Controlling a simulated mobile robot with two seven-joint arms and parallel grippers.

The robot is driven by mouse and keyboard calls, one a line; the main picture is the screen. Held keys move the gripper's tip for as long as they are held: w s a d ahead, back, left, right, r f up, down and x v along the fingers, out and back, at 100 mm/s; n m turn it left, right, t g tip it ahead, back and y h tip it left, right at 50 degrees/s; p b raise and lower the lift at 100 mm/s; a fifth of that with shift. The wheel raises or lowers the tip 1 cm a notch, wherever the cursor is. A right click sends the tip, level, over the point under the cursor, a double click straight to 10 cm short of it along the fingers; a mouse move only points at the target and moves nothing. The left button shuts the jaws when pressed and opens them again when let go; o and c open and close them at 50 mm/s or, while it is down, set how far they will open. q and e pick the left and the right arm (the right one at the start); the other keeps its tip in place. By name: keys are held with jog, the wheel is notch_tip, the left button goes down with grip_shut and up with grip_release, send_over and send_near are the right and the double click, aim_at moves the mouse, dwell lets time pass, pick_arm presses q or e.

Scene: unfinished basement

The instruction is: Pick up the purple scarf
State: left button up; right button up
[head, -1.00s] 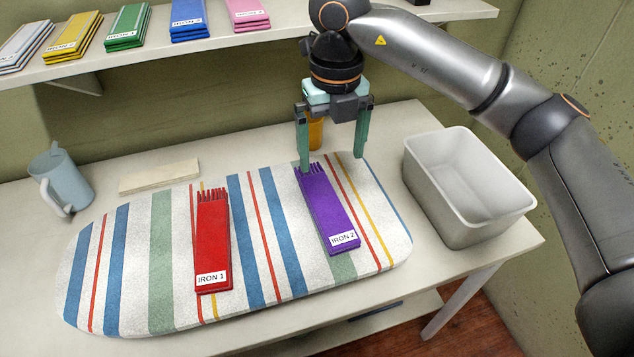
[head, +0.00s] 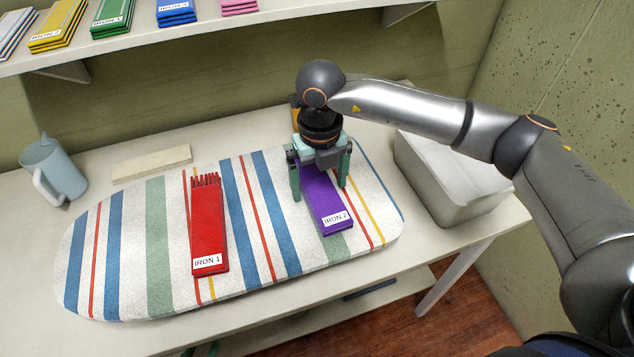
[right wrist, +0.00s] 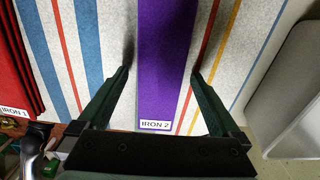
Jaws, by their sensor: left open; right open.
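The purple scarf (head: 326,205), folded long and flat with a white IRON 2 label, lies on the striped ironing pad (head: 115,270). My right gripper (head: 320,194) is above it, pointing down, with one finger on each side of the scarf. It covers the scarf's far end in the head view. In the right wrist view the scarf (right wrist: 165,65) runs between the two open fingers (right wrist: 160,75), with a gap on both sides. I cannot tell whether the fingertips touch the pad. My left gripper is not in view.
A red scarf (head: 208,230) labelled IRON 1 lies left on the pad. A pale bin (head: 440,185) stands right, partly behind my arm. A blue-grey jug (head: 55,170) and a flat cream block (head: 152,163) are at the left. A shelf with folded cloths (head: 110,18) hangs above.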

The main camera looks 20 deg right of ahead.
jog(key=shift+c, duration=0.4)
jog(key=c, duration=1.3)
jog(key=shift+r, duration=0.1)
